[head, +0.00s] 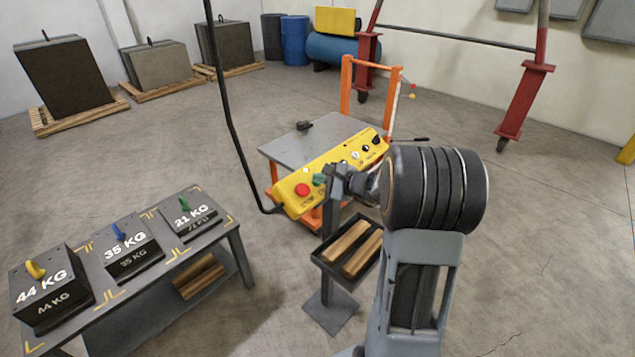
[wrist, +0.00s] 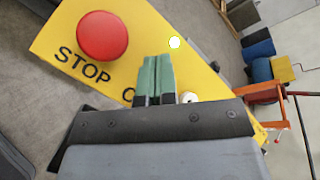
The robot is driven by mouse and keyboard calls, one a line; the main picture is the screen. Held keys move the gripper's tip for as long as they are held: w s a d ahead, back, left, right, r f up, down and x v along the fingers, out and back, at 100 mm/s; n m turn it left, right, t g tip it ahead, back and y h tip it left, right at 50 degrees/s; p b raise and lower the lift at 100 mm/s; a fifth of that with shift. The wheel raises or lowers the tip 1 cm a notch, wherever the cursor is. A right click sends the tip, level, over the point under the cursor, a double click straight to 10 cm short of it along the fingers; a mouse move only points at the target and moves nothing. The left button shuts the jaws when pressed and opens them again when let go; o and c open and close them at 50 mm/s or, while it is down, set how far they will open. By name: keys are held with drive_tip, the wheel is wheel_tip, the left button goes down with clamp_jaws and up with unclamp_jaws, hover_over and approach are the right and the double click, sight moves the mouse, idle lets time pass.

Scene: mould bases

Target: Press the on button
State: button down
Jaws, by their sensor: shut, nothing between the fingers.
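The yellow control box (head: 330,172) hangs tilted over a grey table cart in the head view, and its face fills much of the wrist view (wrist: 155,30). A big red STOP button (wrist: 102,36) sits at its left end. Right of the STOP text, a letter O (wrist: 127,95) shows beside my fingers. A small bright pale spot (wrist: 174,42) lies just beyond the fingertips. A white button (wrist: 188,97) shows partly, right of the fingers. My gripper (wrist: 157,60) has its green fingers shut and empty, over the box face right of STOP. An on button is not clearly visible; contact cannot be told.
A black cable (head: 228,110) runs down to the box's left end. A grey-topped orange cart (head: 300,142) stands behind it. A stand with a tray (head: 322,262) of wooden blocks is below. A bench (head: 236,226) with labelled weights is at left.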

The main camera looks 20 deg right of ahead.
idle(0.4)
drive_tip(key=shift+s+d+r+p, duration=0.15)
drive_tip(key=shift+s+r+p, duration=0.2)
drive_tip(key=shift+r, duration=0.35)
drive_tip(key=shift+s+d+r+p, duration=0.15)
drive_tip(key=shift+s+r+p, duration=0.25)
drive_tip(key=shift+r, duration=0.3)
drive_tip(key=shift+s+d+r+p, duration=0.2)
drive_tip(key=shift+s+r+p, duration=0.2)
drive_tip(key=shift+r, duration=0.35)
drive_tip(key=shift+s+d+r+p, duration=0.15)
drive_tip(key=shift+s+r+p, duration=0.25)
drive_tip(key=shift+r, duration=0.3)
